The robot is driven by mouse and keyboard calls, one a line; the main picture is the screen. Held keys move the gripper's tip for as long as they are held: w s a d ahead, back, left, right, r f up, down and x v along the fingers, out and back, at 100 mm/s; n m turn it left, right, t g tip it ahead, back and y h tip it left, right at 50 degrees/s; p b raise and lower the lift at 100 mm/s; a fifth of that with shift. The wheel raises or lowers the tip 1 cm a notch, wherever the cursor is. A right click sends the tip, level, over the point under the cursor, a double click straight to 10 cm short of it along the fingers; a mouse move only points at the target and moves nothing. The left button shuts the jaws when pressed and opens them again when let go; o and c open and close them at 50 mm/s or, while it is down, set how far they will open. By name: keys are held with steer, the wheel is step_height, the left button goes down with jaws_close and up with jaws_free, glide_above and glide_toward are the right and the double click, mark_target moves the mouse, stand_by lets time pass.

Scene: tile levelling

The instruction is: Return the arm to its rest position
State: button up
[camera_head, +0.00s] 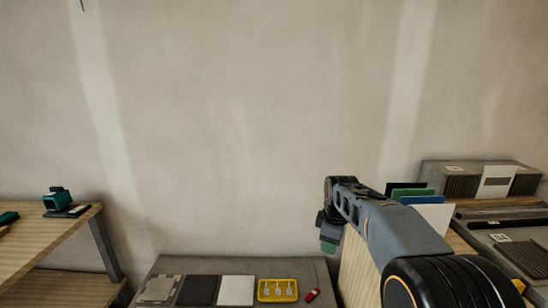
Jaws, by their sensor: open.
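My arm comes in from the lower right and reaches up and to the left over the work area. Its end bends downward, and my gripper (329,243) hangs there, small and dark with a green part at its tip. It is open, and I see nothing held in it. The jaws are partly hidden by the wrist and too small to show in detail. The gripper is in front of the plain wall, above and behind the right end of the low grey bench (235,267).
The bench holds a grey tile (158,289), a dark tile (198,290), a white tile (237,290), a yellow tray (277,290) with small white pieces, and a red object (312,295). A wooden table (40,245) stands left. Coloured panels (410,192) and grey equipment (500,215) stand right.

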steer(key=s+r+m+p, duration=0.3)
steer(key=s+m+p, duration=0.1)
steer(key=s, duration=0.3)
steer(key=s+r+m+t+p, duration=0.1)
steer(key=s+r+m+p, duration=0.3)
steer(key=s, duration=0.4)
steer(key=s+r+m+p, duration=0.3)
steer(key=s+m+p, duration=0.1)
steer(key=s, duration=0.4)
steer(key=shift+d+r+m+t, duration=0.2)
steer(key=shift+r+m+t, duration=0.1)
steer(key=shift+m, duration=0.2)
